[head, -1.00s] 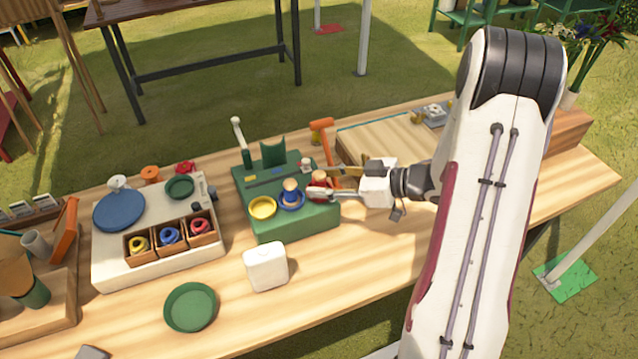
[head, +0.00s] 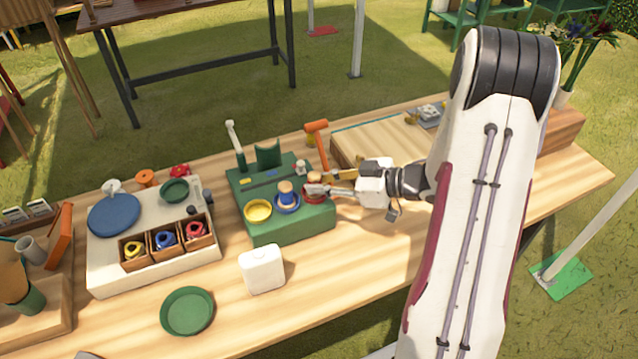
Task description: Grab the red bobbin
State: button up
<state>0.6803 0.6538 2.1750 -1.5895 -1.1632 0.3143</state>
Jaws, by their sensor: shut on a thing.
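The red bobbin (head: 311,181) is at the right end of the green stand (head: 289,229), beside a blue ring with a wooden peg (head: 286,198) and a yellow dish (head: 257,210). My gripper (head: 319,182) reaches in from the right, low over the stand, and its jaws are shut on the red bobbin. The fingers hide part of the bobbin, and I cannot tell whether it still touches the stand.
A white tray (head: 110,278) on the left holds a blue disc and compartments with yellow, blue and red coils (head: 196,230). A white canister (head: 262,269) and green dish (head: 187,311) stand in front. An orange-headed hammer (head: 317,127) is behind my gripper.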

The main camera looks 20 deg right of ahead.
jog(key=shift+r, duration=4.85)
